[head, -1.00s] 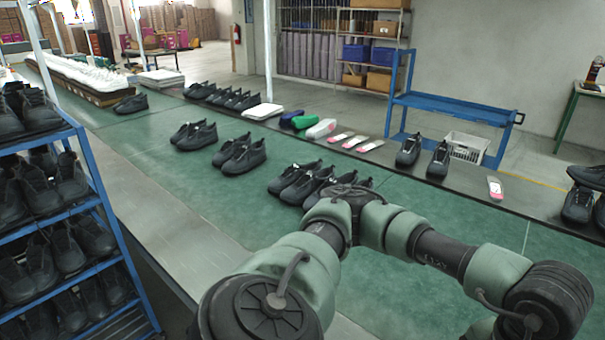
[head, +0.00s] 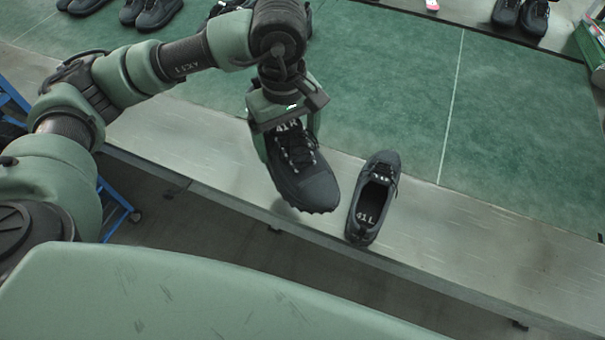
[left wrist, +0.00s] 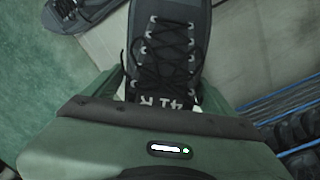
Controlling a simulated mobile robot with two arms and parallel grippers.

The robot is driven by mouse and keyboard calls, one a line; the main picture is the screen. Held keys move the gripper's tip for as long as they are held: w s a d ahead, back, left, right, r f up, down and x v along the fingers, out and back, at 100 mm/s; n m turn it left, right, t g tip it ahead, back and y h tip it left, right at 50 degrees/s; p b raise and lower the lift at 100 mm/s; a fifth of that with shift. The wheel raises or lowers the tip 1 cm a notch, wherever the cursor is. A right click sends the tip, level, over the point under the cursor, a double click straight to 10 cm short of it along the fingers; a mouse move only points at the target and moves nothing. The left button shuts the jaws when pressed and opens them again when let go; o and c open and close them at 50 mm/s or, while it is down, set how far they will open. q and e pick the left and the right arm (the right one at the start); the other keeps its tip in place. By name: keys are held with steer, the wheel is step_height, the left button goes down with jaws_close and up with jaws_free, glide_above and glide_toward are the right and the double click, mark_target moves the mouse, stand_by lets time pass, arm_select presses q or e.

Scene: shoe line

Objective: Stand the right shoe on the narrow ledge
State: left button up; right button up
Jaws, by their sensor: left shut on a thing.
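The right shoe (head: 305,180), black with laces and marked 41 R, hangs in my left gripper (head: 286,128). The gripper is shut on its heel end, and its toe points toward the near edge of the narrow ledge (head: 480,238), the grey metal strip along the green table. A shadow lies beside the toe; I cannot tell how far the sole is above the ledge. The left shoe (head: 374,200), marked 41 L, stands on the ledge just to the right, apart from it. The left wrist view shows the held shoe's laces (left wrist: 168,45). My right gripper is not in view.
The green tabletop (head: 520,120) behind the ledge is mostly clear. More black shoes (head: 150,10) stand at the back left and others (head: 522,14) at the back right. The ledge is free to the right of the left shoe. The floor drops away in front.

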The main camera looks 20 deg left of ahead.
mark_target(301, 125)
arm_select(q)
steer(key=w+n, duration=0.1)
steer(key=n, duration=0.2)
steer(key=w+n, duration=0.1)
steer(key=n, duration=0.2)
steer(key=w+d+n, duration=0.1)
steer(key=w+n, duration=0.1)
steer(key=n, duration=0.1)
steer(key=shift+r+b, duration=0.2)
steer(key=shift+b, duration=0.1)
steer(key=w+d+n+b, duration=0.15)
steer(key=w+n, duration=0.35)
steer(key=n, duration=1.1)
steer(key=shift+n, duration=0.3)
steer(key=f+p, duration=0.1)
steer(key=f, duration=0.5)
steer(key=f+p, duration=0.1)
steer(key=f, duration=0.5)
steer(key=f+p, duration=0.1)
steer(key=f, duration=0.6)
steer(key=shift+d, duration=0.25)
steer(key=shift+f, duration=0.15)
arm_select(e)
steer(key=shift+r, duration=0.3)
arm_select(q)
steer(key=shift+f, duration=0.15)
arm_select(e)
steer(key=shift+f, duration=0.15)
